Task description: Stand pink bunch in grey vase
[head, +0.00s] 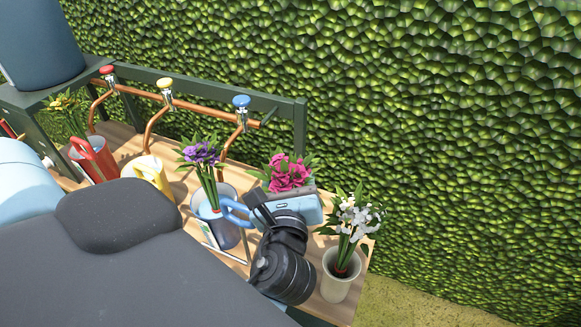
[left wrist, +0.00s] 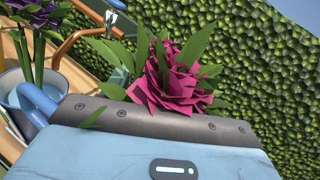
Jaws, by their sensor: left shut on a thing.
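The pink bunch (head: 288,172) shows just beyond my left gripper (head: 292,205) in the head view. It also shows in the left wrist view (left wrist: 175,75), its bloom and green leaves rising past the gripper's dark edge. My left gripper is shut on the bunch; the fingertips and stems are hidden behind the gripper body. A pale grey-white vase (head: 341,279) stands upright at the right end of the bench with a white bunch (head: 354,218) in it. I cannot tell whether another grey vase is hidden behind my gripper. My right gripper is not in view.
A blue can (head: 227,236) with purple flowers (head: 202,153) stands close left of my gripper. Yellow (head: 151,174) and red (head: 93,158) cans stand farther left. Copper pipes with taps (head: 241,102) run behind. A green hedge (head: 430,120) backs the bench.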

